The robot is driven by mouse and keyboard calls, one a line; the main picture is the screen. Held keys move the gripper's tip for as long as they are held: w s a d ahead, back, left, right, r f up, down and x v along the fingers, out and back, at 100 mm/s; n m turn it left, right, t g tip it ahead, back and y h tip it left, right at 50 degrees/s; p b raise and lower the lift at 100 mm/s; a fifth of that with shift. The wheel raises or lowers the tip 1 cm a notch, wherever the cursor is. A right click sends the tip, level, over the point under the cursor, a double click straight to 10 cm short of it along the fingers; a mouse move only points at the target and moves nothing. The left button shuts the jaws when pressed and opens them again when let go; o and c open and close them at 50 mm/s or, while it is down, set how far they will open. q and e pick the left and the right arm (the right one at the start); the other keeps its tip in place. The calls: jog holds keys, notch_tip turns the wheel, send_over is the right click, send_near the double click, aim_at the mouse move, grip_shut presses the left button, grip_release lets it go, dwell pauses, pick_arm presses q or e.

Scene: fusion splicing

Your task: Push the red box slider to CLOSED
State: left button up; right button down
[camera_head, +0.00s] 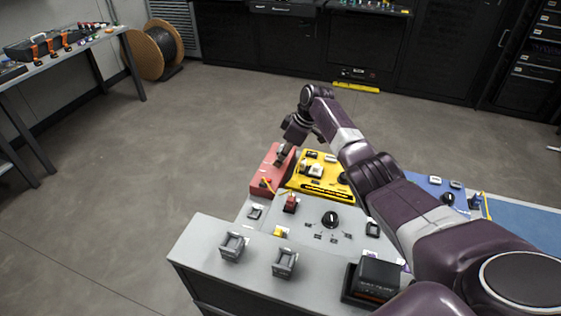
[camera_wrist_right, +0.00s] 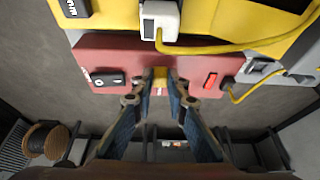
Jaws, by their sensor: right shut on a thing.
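The red box (camera_head: 267,174) stands at the far left corner of the grey workbench, left of a yellow panel. It spans the upper middle of the right wrist view (camera_wrist_right: 115,53). My right gripper (camera_head: 283,156) reaches down onto the red box from behind. In the right wrist view its two fingertips (camera_wrist_right: 160,77) are close together at the box's face, shut on the slider. The slider is mostly hidden between the fingers, with a yellow patch showing there. I cannot read its position or the CLOSED marking. My left gripper is not in view.
The yellow panel (camera_head: 323,187) adjoins the red box, with a yellow cable nearby. A black oval part (camera_wrist_right: 108,80) and a red switch (camera_wrist_right: 210,80) flank my fingers. The grey console (camera_head: 262,250) has knobs and switches in front. Floor left of the bench is clear.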

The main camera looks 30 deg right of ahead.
jog(key=shift+w+d+r, duration=0.15)
jog(key=shift+r, duration=0.05)
jog(key=c, duration=1.9)
grip_release()
jog(key=shift+f, duration=0.1)
jog(key=v, duration=1.2)
